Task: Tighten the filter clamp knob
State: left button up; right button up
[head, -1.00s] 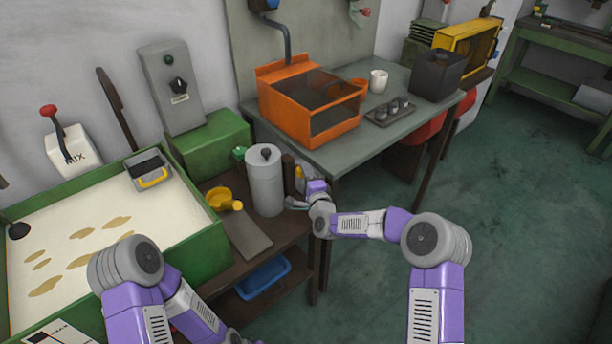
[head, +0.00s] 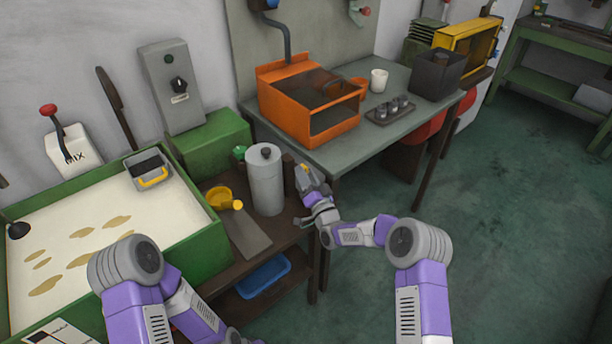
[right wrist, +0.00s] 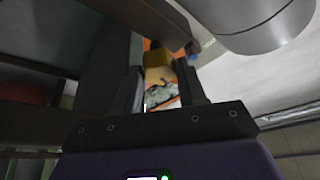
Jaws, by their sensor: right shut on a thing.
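A grey filter cylinder (head: 266,185) with a dark cap on top stands upright on the brown stand in the head view. Just right of it, beside a short dark post, is a yellow piece (head: 302,171) that looks like the clamp knob. My right gripper (head: 306,178) is at this yellow piece and shut on it. In the right wrist view the yellow piece (right wrist: 158,74) shows between the two dark fingers (right wrist: 164,92). The fingers hide part of it, so its exact shape is unclear. My left arm shows at lower left, but its gripper is out of frame.
A grey table (head: 345,150) carries an orange box (head: 290,105) close behind my right gripper. A green trough (head: 200,250) is at left. A blue tray (head: 264,276) sits on the lower shelf. The floor at right is clear.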

jog(key=shift+n+y, duration=1.2)
jog(key=shift+n, duration=1.7)
jog(key=o, duration=1.1)
jog(key=shift+c, duration=0.2)
jog(key=shift+f, duration=0.1)
